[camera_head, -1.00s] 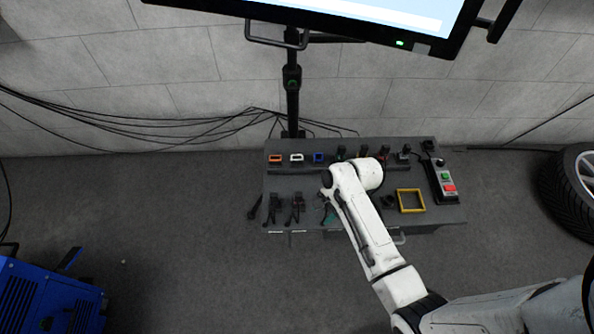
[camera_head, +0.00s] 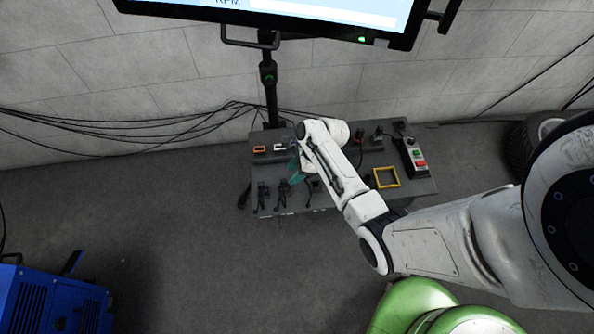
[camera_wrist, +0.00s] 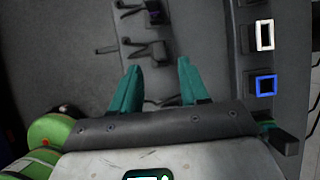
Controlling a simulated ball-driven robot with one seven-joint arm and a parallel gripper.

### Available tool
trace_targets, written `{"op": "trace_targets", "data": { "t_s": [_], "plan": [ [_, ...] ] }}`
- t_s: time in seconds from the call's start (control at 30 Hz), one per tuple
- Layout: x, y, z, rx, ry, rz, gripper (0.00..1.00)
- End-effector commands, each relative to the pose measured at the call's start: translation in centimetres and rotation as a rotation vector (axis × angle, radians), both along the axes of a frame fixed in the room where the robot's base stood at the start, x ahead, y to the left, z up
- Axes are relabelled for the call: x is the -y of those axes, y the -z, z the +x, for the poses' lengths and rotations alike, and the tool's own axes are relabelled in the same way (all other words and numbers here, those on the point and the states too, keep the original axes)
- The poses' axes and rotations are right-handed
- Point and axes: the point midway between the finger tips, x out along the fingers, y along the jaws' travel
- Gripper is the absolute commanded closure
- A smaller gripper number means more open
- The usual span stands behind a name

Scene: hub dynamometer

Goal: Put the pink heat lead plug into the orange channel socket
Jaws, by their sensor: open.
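The orange channel socket (camera_head: 259,149) is at the left end of the back row on the grey bench. A small reddish plug (camera_head: 359,136) stands in that row right of my arm; I cannot tell whether it is the pink one. Dark plugs with leads lie at the bench's front left, their colours unclear; one shows in the wrist view (camera_wrist: 150,52). My gripper (camera_wrist: 157,86) has teal fingers, apart and empty, above the bench between the loose plugs and the socket row. In the head view my gripper (camera_head: 296,170) is partly hidden by my arm.
A white socket (camera_wrist: 265,35) and a blue socket (camera_wrist: 266,84) are at the wrist view's right. A yellow square frame (camera_head: 386,177) and a button box (camera_head: 413,157) are on the bench's right. A monitor (camera_head: 290,14) hangs behind; a blue machine (camera_head: 50,300) stands lower left.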

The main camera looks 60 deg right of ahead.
Motion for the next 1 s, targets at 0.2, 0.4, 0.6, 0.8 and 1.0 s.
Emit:
{"op": "trace_targets", "data": {
  "t_s": [0.2, 0.4, 0.6, 0.8, 1.0],
  "plan": [
    [-0.7, 2.6, 0.9, 0.001, -0.002, -0.001, 0.55],
    [-1.3, 4.1, 1.7, 0.000, -0.003, 0.000, 0.55],
    [-1.8, 5.5, 2.3, 0.001, -0.002, -0.001, 0.55],
    [-1.9, 5.7, 2.5, 0.000, -0.001, 0.000, 0.55],
    [-1.9, 5.7, 2.5, 0.001, -0.002, -0.001, 0.59]
  ]
}}
